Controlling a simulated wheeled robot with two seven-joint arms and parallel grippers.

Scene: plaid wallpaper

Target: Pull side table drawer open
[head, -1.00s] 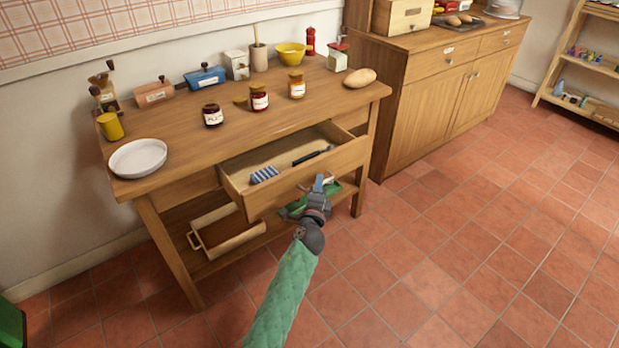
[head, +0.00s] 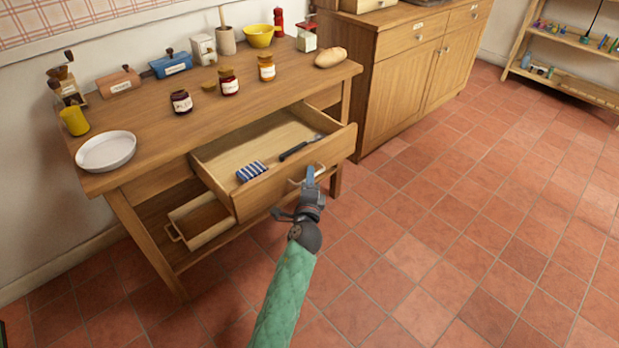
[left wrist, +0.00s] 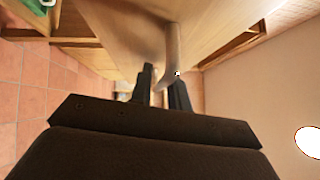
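The side table's wooden drawer (head: 272,189) stands well open in the head view, with a striped cloth (head: 252,171) and a dark-handled utensil (head: 296,149) inside. My left gripper (head: 310,180) is at the drawer front. In the left wrist view the handle bar passes between its two dark fingers (left wrist: 161,85), which look closed around it. My right gripper is in neither view.
The side table (head: 140,160) bears a white dish (head: 106,151), jars and a bread loaf (head: 332,59). A lower open box (head: 200,222) sits on its bottom shelf. A wooden cabinet (head: 405,75) stands to the right. The tiled floor (head: 440,240) in front is clear.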

